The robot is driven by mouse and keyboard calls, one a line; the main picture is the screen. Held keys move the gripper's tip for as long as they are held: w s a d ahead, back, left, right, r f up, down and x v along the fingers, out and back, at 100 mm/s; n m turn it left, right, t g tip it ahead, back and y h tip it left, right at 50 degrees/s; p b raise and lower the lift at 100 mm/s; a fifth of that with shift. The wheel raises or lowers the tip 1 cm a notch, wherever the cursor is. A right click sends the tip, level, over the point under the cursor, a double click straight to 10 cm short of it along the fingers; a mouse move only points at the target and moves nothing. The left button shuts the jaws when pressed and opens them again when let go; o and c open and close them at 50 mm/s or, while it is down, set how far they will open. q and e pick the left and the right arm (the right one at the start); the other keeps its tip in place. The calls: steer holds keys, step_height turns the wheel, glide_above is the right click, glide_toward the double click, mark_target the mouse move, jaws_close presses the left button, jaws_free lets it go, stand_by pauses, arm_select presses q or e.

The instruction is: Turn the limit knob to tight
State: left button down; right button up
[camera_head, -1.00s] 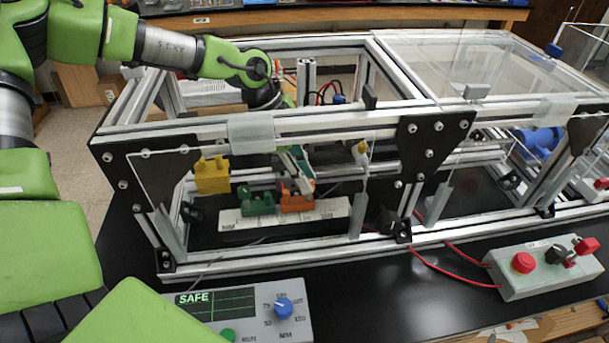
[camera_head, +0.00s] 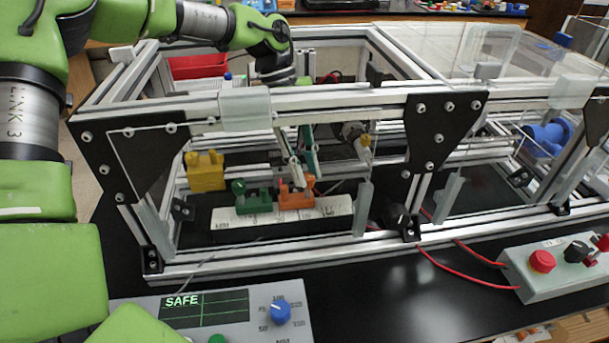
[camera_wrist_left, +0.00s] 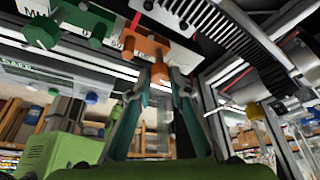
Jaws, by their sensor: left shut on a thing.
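A blue dial knob (camera_head: 280,312) sits on the grey control panel (camera_head: 240,325), whose screen reads SAFE; numbers ring the knob, and the panel's lower part is cut off. No label reading "tight" is legible. Inside the frame, an orange block (camera_head: 296,198) and a green block (camera_head: 251,200) sit on a white marked strip (camera_head: 330,210). My left gripper (camera_head: 299,178) reaches down inside the frame and is shut on the orange block's upright tab. The orange block also shows between the fingertips in the left wrist view (camera_wrist_left: 145,46). My right gripper is not in view.
Aluminium frame bars (camera_head: 330,98) and black corner plates (camera_head: 438,130) surround my left gripper. A yellow block (camera_head: 205,172) stands left of the strip. A box with a red button (camera_head: 541,261) lies at the right, with red cables. Black tabletop (camera_head: 400,300) is clear in front.

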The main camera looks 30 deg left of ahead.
arm_select(q)
steer(key=m+g, duration=0.1)
steer(key=m, duration=0.2)
steer(key=shift+w+m+y, duration=0.15)
steer(key=shift+m+y, duration=0.25)
steer(key=shift+w+d+m+g+y+p, duration=0.1)
steer(key=shift+m+g+y+p, duration=0.45)
steer(key=shift+m, duration=1.25)
steer(key=c, duration=1.9)
jaws_free()
steer(key=shift+r, duration=0.1)
step_height(320, 180, up, 10)
steer(key=shift+f, duration=0.15)
